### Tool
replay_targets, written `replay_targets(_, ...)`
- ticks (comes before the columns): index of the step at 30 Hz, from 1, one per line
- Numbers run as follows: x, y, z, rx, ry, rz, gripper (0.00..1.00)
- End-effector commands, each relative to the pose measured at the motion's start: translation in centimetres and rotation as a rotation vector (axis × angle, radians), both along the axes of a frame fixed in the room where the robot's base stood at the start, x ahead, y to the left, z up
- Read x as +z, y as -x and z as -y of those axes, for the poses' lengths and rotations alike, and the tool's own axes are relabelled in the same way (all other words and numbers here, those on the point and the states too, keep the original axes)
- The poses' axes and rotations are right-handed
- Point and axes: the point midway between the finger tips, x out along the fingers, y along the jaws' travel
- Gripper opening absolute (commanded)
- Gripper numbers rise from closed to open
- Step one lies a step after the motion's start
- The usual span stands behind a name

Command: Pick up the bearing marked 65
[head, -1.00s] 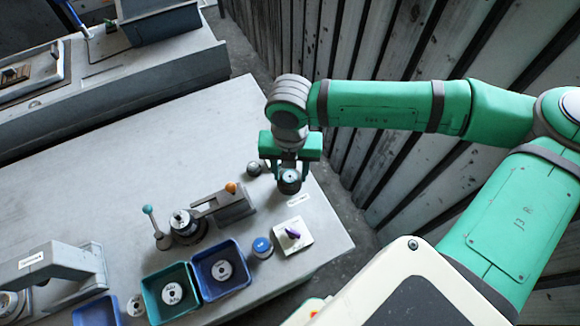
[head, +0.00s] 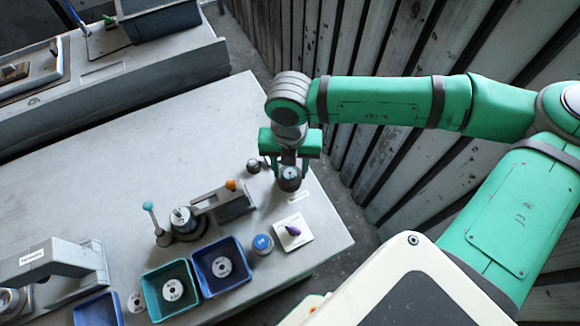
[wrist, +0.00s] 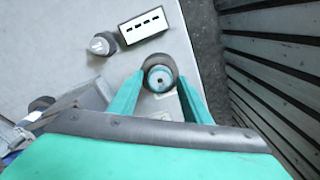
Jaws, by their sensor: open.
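My gripper (head: 290,172) is at the far right part of the table, pointing down and open. Its two green fingers stand on either side of a dark round part (head: 289,180). In the wrist view this part shows a pale teal top with a dark centre (wrist: 160,78), between the fingertips (wrist: 158,88). I cannot tell whether the fingers touch it.
A small round part (head: 253,166) stands left of my gripper. The table's left-back area is clear.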

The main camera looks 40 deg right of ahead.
Motion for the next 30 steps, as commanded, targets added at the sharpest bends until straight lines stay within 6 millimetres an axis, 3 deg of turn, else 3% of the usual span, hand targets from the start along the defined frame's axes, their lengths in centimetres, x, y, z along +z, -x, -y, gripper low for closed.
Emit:
replay_targets(2,0.0,0.0,0.0,0.000,0.000,0.000,0.39)
replay_targets(6,0.0,0.0,0.0,0.000,0.000,0.000,0.06)
replay_targets(7,0.0,0.0,0.0,0.000,0.000,0.000,0.04)
replay_targets(17,0.1,0.0,0.0,0.000,0.000,0.000,0.00)
replay_targets(30,2.3,0.0,0.0,0.001,0.001,0.000,0.00)
